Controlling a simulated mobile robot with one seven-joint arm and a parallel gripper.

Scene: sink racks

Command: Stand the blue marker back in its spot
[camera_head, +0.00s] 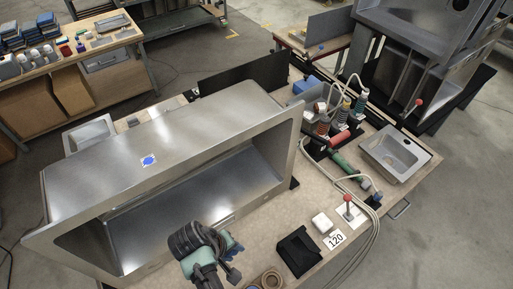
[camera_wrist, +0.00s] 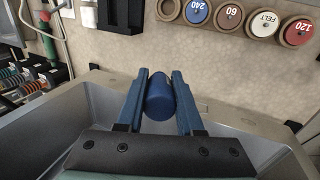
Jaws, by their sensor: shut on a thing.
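My gripper (camera_wrist: 160,78) is shut on a blue cylinder, which I take as the blue marker (camera_wrist: 160,98). The wrist view shows it between the two blue-grey fingers, its rounded end pointing away from the palm. In the head view my gripper (camera_head: 234,258) is low in the picture, in front of the large steel sink (camera_head: 150,165). The marker's details are too small to tell there. I cannot tell which place is the marker's spot.
In the wrist view, labelled discs (camera_wrist: 228,17) lie in a row on the bench beyond the fingers. Grey walls (camera_wrist: 60,115) surround the gripper's lower side.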

